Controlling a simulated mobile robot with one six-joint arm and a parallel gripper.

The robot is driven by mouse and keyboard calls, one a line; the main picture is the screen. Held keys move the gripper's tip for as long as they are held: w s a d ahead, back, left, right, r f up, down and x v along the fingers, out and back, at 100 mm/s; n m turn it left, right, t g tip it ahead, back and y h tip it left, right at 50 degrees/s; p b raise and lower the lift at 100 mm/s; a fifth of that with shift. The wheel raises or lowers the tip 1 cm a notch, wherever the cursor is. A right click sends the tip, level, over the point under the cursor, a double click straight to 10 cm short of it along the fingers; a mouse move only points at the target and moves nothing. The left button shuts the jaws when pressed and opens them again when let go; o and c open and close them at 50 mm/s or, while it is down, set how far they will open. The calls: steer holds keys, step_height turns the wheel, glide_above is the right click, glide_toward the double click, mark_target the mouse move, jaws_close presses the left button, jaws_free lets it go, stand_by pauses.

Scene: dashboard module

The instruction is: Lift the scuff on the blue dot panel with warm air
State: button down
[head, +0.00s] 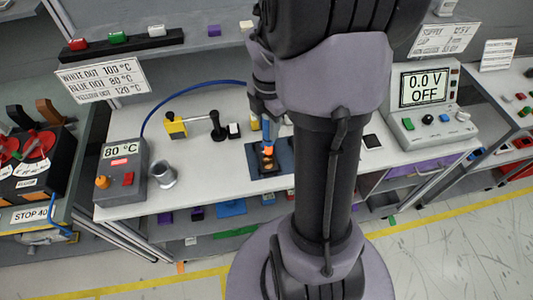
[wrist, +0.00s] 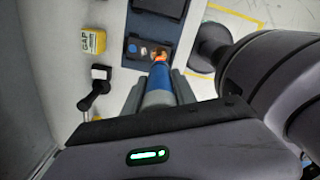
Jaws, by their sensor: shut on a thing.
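My gripper (wrist: 160,82) is shut on the hot-air wand (wrist: 158,92), a grey and blue tube. The wand's blue end (head: 266,132) and glowing orange tip (head: 268,150) point down at the dark panel (wrist: 138,38) on the bench. A blue dot (wrist: 132,48) shows on this panel. The tip is over or just beside a brownish patch on the panel; its exact height is unclear, and the tip partly hides the patch. The hot-air station (head: 122,172) at the left reads 80 °C. In the head view my arm hides most of the gripper.
A sign (head: 102,80) lists blue dot 80 °C. An empty grey holder (head: 162,176) stands beside the station. A blue hose (head: 165,100) arcs over the bench. A yellow gap gauge block (wrist: 93,41) and a black stand (wrist: 97,92) are nearby. A supply (head: 430,103) reads 0.0 V OFF.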

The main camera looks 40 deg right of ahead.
steer(key=shift+w+d+p, duration=0.35)
steer(key=shift+w+d, duration=0.1)
steer(key=shift+w, duration=0.25)
steer(key=shift+w+d+p, duration=0.4)
steer(key=shift+w, duration=0.25)
steer(key=shift+w+d+p, duration=0.35)
steer(key=shift+w+d, duration=0.1)
steer(key=shift+w, duration=0.25)
steer(key=shift+s+a, duration=0.1)
steer(key=shift+s, duration=0.1)
step_height(320, 180, up, 9)
steer(key=p, duration=0.8)
steer(key=shift+p, duration=0.35)
